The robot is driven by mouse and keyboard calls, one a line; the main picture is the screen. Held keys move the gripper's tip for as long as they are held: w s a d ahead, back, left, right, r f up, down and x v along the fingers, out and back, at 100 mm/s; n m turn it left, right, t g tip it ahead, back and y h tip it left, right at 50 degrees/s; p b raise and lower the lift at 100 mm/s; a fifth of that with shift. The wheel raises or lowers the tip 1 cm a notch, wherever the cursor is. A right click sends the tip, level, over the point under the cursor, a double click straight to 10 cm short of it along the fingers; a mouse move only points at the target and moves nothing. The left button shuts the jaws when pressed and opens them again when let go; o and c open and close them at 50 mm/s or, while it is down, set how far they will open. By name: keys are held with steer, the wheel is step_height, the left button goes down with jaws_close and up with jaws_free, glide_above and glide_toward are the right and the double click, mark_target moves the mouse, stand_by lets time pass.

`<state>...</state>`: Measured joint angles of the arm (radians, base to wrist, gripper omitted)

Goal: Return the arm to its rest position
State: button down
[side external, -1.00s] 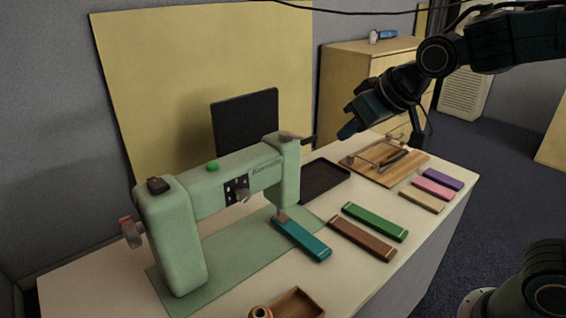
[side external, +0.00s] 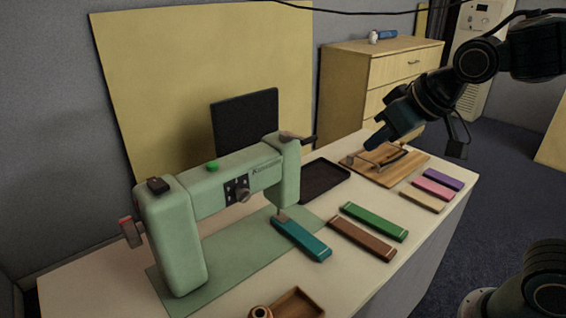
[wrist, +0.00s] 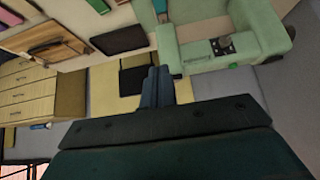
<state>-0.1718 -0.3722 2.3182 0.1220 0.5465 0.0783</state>
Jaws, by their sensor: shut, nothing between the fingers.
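My gripper (side external: 372,146) is in the right half of the side external view, above the wooden board at the table's far end. It points down and to the left, is shut, and holds nothing. In the wrist view its closed fingers (wrist: 157,88) show side by side at the middle, with no object between them. My gripper appears apart from the things on the table.
A green sewing machine (side external: 212,192) stands on the table (side external: 90,285). Near it are a dark tray (side external: 322,181), a wooden board (side external: 412,166), a teal case (side external: 301,239), several other coloured cases and a small wooden tray (side external: 297,303). A drawer cabinet (side external: 372,84) stands behind.

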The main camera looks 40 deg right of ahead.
steer(key=s+d+f+g, duration=0.1)
steer(key=s+d+f, duration=0.1)
steer(key=s, duration=1.1)
steer(key=shift+s+d+g, duration=0.3)
steer(key=shift+s+g, duration=0.05)
steer(key=shift+g, duration=0.05)
steer(key=shift+f, duration=0.1)
